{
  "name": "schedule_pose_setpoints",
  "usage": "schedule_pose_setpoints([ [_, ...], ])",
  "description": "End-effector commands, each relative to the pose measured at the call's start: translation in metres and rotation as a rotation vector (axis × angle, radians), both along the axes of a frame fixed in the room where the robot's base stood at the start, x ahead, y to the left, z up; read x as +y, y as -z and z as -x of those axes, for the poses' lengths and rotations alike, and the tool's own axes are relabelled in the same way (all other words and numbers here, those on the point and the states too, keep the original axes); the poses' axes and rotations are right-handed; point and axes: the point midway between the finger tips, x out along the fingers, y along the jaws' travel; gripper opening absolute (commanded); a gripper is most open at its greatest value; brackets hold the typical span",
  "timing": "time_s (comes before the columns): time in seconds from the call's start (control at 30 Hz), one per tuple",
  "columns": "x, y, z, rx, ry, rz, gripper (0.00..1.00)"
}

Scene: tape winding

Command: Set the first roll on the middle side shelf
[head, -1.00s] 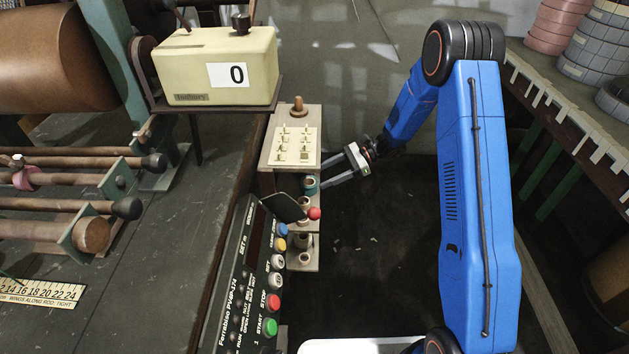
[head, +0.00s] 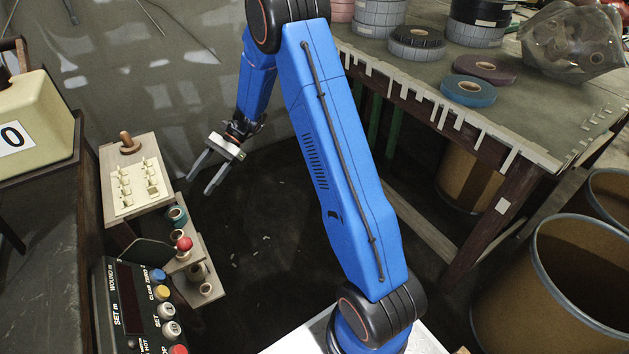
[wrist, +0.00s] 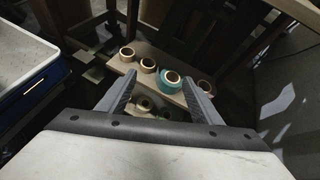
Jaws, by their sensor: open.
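My gripper (head: 199,185) is open and empty, to the right of the side shelf unit (head: 155,205) and apart from it. The teal roll also shows in the head view (head: 177,214), partly under the unit's top. I cannot tell which roll is the first.
More rolls (wrist: 145,104) sit on a lower board, partly hidden by my gripper. A control panel (head: 135,300) stands in front of the shelf unit. A bench (head: 440,110) with tape rolls and several brown drums (head: 570,275) stand at right.

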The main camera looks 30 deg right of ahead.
Motion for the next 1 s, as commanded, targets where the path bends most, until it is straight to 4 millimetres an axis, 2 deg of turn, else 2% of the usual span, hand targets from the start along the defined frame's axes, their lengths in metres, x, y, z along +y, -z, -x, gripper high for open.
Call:
schedule_pose_setpoints([
  [0.03,-0.002,-0.015,0.010,-0.036,-0.021,0.019,0.59],
  [0.1,-0.006,-0.031,0.023,-0.083,-0.056,0.048,0.59],
  [0.5,-0.035,-0.109,0.106,-0.352,-0.245,0.215,0.59],
  [0.73,-0.055,-0.142,0.156,-0.504,-0.353,0.319,0.59],
  [1.0,-0.081,-0.170,0.214,-0.676,-0.480,0.447,0.59],
])
